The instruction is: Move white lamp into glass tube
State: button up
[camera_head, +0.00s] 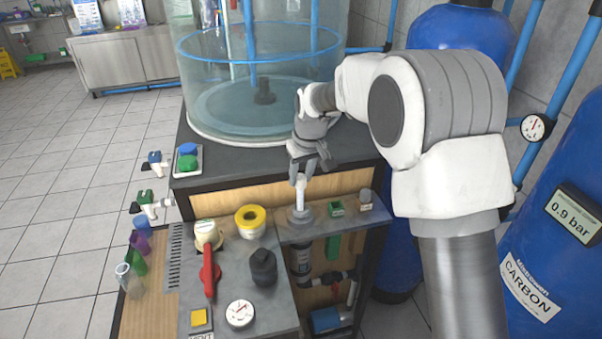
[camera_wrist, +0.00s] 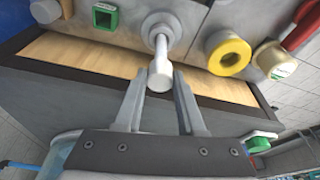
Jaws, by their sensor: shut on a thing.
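The white lamp (camera_head: 299,203) is a slim white rod standing upright at the round grey collar (camera_head: 301,216) on the panel. The lamp also shows in the wrist view (camera_wrist: 160,66), its thicker top end between my fingertips. My gripper (camera_head: 304,180) is shut on this top end, above the collar; its fingers also show in the wrist view (camera_wrist: 160,82). The lamp's lower end meets the collar opening; how deep it sits is hidden. A clear tube (camera_head: 300,257) with a dark label hangs below the collar and looks like the glass tube.
A green square socket (camera_head: 336,209) and a grey knob (camera_head: 366,198) are right of the collar. A yellow ring (camera_head: 251,217), a black bottle-like part (camera_head: 263,267) and a red lever (camera_head: 209,271) are left. A large clear tank (camera_head: 262,70) stands behind.

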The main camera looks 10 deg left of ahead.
aim_at(302, 193)
jog(key=shift+f+b, duration=1.3)
jog(key=shift+f, duration=0.95)
jog(key=shift+f, duration=0.15)
jog(key=shift+f+b, duration=0.95)
jog(key=shift+f, duration=0.3)
jog(key=o, duration=1.4)
jog(key=shift+o, duration=0.2)
jog(key=shift+r, duration=0.1)
notch_tip(302, 193, up, 8)
jog(key=p, duration=0.5)
